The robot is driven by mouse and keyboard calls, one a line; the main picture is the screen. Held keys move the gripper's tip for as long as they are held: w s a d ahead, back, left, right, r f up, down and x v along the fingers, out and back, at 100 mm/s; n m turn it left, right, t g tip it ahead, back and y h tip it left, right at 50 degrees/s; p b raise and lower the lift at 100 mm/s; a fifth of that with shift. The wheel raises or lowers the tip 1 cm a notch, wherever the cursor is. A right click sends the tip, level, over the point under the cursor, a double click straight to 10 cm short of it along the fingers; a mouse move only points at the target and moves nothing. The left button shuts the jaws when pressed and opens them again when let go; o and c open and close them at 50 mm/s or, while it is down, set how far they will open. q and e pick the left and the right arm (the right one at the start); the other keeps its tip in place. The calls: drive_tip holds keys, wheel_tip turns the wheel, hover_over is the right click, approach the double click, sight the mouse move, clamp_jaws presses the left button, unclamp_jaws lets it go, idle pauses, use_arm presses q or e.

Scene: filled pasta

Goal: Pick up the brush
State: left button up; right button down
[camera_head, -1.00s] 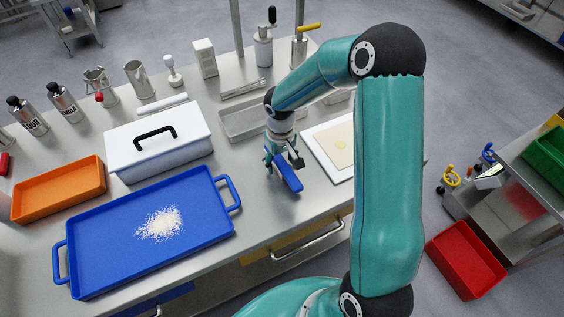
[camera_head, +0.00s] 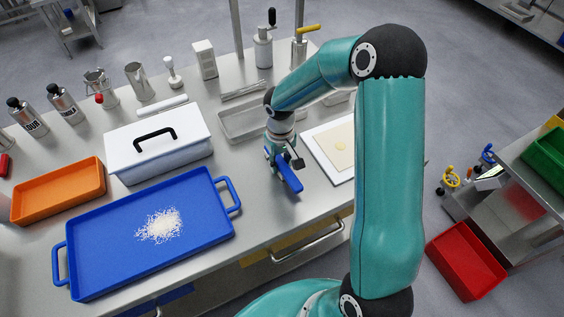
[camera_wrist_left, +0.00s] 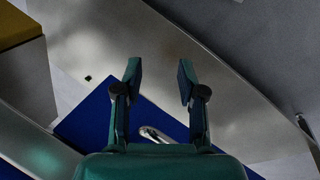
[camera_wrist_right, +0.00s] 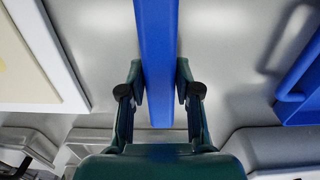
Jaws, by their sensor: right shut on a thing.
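The blue brush (camera_head: 289,179) is a long blue bar just right of the blue tray in the head view. My right gripper (camera_head: 280,160) is shut on it from above. In the right wrist view the brush (camera_wrist_right: 157,60) runs between the two fingers of my right gripper (camera_wrist_right: 160,85), with a pad against each side. I cannot tell whether the brush touches the table. My left gripper (camera_wrist_left: 160,80) shows in the left wrist view, with its fingers apart and nothing between them. It is out of the head view.
The blue tray (camera_head: 88,278) with white shreds lies left of the brush. A white board (camera_head: 318,133) with a yellow sheet lies to the right. A white box (camera_head: 180,158) with a black handle and an orange tray (camera_head: 90,172) stand farther left.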

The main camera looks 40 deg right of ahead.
sight(280, 161)
wheel_tip(280, 161, up, 20)
drive_tip(key=shift+f, duration=0.15)
idle(0.3)
